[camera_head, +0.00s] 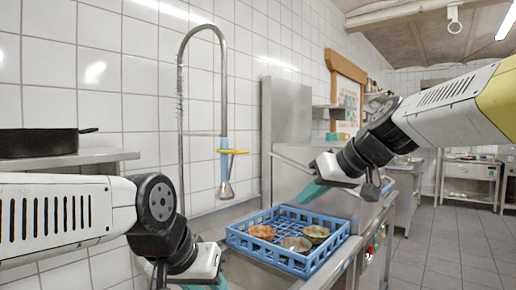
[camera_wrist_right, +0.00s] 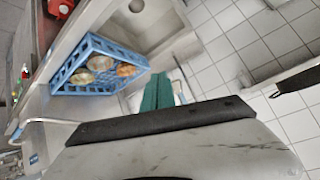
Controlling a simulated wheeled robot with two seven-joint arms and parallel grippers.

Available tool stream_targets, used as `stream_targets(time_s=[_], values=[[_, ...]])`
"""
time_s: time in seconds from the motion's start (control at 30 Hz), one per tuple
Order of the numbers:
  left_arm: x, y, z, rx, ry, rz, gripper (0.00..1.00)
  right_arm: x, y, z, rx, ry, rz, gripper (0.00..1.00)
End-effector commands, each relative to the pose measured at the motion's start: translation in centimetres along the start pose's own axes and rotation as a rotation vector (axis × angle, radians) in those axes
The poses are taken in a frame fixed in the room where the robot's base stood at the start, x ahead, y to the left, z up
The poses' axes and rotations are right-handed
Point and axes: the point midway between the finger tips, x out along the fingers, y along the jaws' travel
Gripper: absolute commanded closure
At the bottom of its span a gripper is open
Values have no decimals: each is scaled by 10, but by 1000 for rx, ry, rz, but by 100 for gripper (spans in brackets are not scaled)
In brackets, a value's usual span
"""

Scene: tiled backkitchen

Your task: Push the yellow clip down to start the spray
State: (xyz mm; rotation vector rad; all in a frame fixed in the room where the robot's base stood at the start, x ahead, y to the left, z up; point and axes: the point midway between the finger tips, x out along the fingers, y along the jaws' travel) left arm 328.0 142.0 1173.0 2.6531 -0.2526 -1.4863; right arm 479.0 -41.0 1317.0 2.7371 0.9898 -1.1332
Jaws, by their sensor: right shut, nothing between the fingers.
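The yellow clip (camera_head: 234,151) is a small lever on the blue-handled spray head (camera_head: 225,170). The spray head hangs from a coiled, arched hose beside the tiled wall in the head view. My right gripper (camera_head: 309,191) is to the right of the clip and lower, apart from it. Its teal fingers are together with nothing between them, as the right wrist view (camera_wrist_right: 158,91) also shows. My left gripper (camera_head: 217,284) is low at the bottom edge of the head view. Only part of its teal fingers shows, so I cannot tell its opening.
A blue crate (camera_head: 297,267) with several bowls stands on the steel counter below the spray head; the crate also shows in the wrist view (camera_wrist_right: 88,89). A black pan (camera_head: 40,142) sits on a shelf at the left. Open air lies between my right gripper and the clip.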

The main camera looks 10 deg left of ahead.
Motion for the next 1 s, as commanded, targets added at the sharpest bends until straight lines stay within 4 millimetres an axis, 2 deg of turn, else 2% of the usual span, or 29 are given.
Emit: stream_targets(time_s=[0.03,0.1,0.2,0.3,0.4,0.53,0.87,1.0], values=[[0,0,0,0,0,0,64,10,1,-38,-51,52,-51,100],[0,0,0,0,0,0,64,18,-1,-86,-129,139,-114,100],[0,0,0,0,0,0,64,26,-1,-142,-221,259,-180,100],[0,0,0,0,0,0,64,29,1,-183,-290,362,-218,100],[0,0,0,0,0,0,64,29,4,-208,-333,431,-234,100],[0,0,0,0,0,0,64,28,6,-221,-356,471,-241,100],[0,0,0,0,0,0,64,29,5,-222,-359,473,-242,100],[0,0,0,0,0,0,64,38,2,-225,-359,472,-244,100]])
